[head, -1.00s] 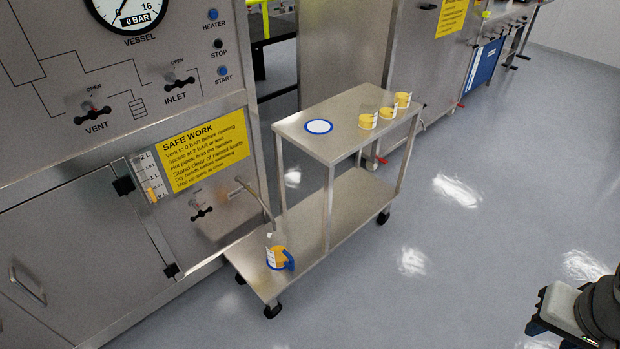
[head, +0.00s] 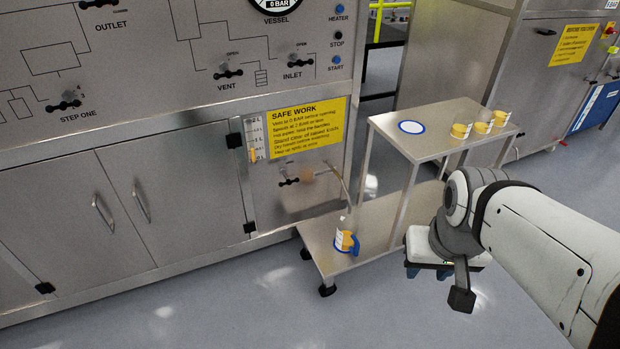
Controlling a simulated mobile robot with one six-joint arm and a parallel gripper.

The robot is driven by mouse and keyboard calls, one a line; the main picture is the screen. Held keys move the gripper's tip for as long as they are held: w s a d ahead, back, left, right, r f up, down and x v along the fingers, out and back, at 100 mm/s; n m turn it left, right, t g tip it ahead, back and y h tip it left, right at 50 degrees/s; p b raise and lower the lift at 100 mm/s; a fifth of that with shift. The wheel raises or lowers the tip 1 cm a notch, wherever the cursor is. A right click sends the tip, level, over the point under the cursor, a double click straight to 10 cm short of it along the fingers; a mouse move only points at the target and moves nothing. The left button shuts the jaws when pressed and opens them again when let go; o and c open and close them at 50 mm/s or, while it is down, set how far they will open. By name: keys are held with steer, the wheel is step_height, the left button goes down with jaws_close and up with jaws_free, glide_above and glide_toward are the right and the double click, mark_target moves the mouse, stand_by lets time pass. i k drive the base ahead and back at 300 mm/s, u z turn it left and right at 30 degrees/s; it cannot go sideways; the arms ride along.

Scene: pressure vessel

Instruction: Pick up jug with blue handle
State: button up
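The jug with the blue handle (head: 345,239) stands upright on the low shelf of a steel cart, under a bent spout (head: 346,184). It is clear, with yellow-orange contents and a white label, and its blue handle faces right. My gripper (head: 440,272) is at the right of the jug, apart from it, in front of the cart's lower shelf. Its fingers are mostly hidden under the wrist, so I cannot tell whether it is open.
The cart's upper shelf (head: 437,142) carries a blue-ringed white disc (head: 411,127) and three yellow cups (head: 482,127). The steel vessel panel (head: 150,190) with valves stands behind and left. The floor (head: 230,310) in front is clear.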

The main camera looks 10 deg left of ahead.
mark_target(347, 227)
steer(key=u, duration=0.85)
steer(key=i, duration=0.95)
